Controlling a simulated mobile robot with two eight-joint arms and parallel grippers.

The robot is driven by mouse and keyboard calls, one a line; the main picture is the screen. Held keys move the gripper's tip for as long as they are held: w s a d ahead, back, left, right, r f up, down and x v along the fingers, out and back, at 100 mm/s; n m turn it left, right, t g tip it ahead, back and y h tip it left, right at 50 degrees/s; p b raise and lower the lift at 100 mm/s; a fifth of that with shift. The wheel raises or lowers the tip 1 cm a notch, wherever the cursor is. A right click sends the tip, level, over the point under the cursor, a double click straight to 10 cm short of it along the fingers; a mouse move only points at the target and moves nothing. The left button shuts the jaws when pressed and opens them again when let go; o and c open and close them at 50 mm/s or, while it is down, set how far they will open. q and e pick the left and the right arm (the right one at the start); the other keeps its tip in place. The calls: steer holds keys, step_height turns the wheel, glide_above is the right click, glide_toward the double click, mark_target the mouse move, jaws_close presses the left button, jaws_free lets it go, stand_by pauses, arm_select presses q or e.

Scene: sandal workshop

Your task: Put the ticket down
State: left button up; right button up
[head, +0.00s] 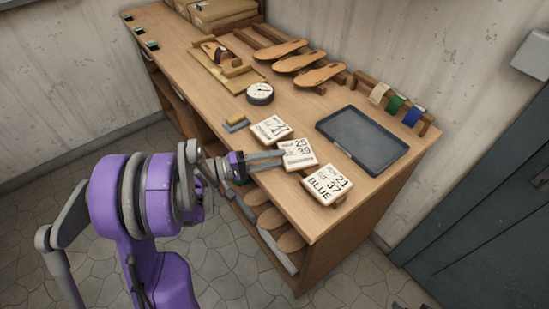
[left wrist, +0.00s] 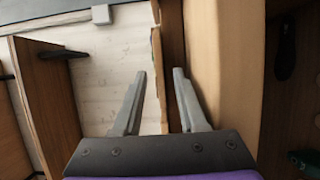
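The middle ticket (head: 298,153) reads 29 and 39, the right ticket (head: 326,184) reads 21, 37 and BLUE, and the left ticket (head: 271,129) is hard to read. My left gripper (head: 281,160) is at the middle ticket's left edge. In the left wrist view its fingers (left wrist: 159,72) are apart, with a thin wooden edge (left wrist: 157,75) between them and a gap beside it. I see no firm hold on a ticket. My right gripper is not in view.
A dark tray (head: 362,140) lies behind the tickets on the bench (head: 190,62). Shelves with more soles (head: 272,219) lie below the front edge.

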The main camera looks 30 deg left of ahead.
arm_select(q)
steer(key=shift+r, duration=0.25)
steer(key=b+v, duration=0.1)
steer(key=v, duration=1.1)
